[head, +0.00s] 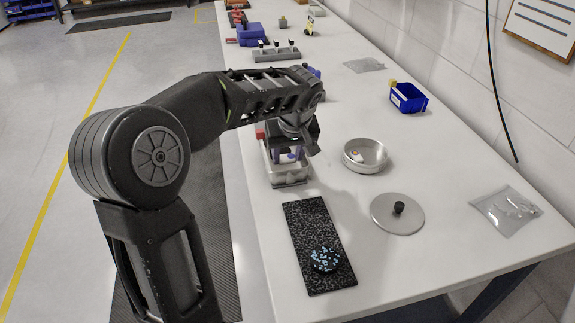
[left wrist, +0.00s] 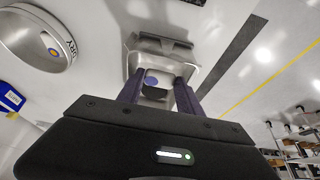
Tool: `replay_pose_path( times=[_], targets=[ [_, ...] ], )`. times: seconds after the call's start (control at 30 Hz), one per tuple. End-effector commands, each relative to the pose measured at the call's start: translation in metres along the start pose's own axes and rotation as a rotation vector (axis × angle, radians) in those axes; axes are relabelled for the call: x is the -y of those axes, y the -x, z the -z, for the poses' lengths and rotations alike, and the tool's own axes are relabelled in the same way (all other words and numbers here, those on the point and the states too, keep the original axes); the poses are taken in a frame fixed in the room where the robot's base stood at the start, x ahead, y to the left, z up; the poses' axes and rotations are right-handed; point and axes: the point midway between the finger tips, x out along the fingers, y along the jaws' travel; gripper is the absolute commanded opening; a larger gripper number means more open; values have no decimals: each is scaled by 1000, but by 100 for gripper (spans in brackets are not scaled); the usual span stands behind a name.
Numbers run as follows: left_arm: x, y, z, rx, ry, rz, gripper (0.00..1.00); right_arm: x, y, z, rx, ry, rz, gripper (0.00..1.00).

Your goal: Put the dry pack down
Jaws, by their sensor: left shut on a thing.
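My left gripper (head: 290,155) is shut on a small pale pack with a blue-violet spot, which I take to be the dry pack (left wrist: 152,82). Purple fingers stand on both sides of it in the left wrist view (left wrist: 157,95), and its lower part looks dark. The gripper points down over a rectangular metal tray (head: 290,181), also seen in the left wrist view (left wrist: 185,52). Whether the pack touches the tray floor is hidden. An open round metal tin (head: 352,166) stands just right of the gripper, with a small white piece with a coloured spot (head: 357,155) inside.
A round lid with a black knob (head: 385,222) lies in front of the tin. A black speckled mat (head: 305,225) carries a blue-speckled disc (head: 325,260). A blue bin (head: 410,105) and clear bags (head: 505,212) lie at the right.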

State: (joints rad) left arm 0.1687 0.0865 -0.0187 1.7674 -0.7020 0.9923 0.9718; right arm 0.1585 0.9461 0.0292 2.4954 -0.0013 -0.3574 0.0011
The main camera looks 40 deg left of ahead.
Motion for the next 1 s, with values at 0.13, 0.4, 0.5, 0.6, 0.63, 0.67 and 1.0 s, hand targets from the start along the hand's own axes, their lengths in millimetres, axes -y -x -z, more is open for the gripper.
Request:
replay_pose_path(
  times=[0.13,0.4,0.5,0.6,0.63,0.67,1.0],
  targets=[
    [0,0,0,-1,0,0,5,0,0,0,0,0,0,75],
    [0,-16,-7,2,-2,2,5,0,1,0,0,0,0,75],
    [0,-29,-12,2,-1,2,5,0,1,0,0,0,0,75],
    [0,-34,-15,0,-1,0,5,0,1,0,0,0,0,75],
    [0,-35,-15,0,-1,0,5,0,1,0,0,0,0,75],
    [0,-35,-15,0,-1,0,5,0,1,0,0,0,0,75],
    [0,-37,-16,0,0,-1,45,-1,-2,0,0,0,0,75]
  ],
)
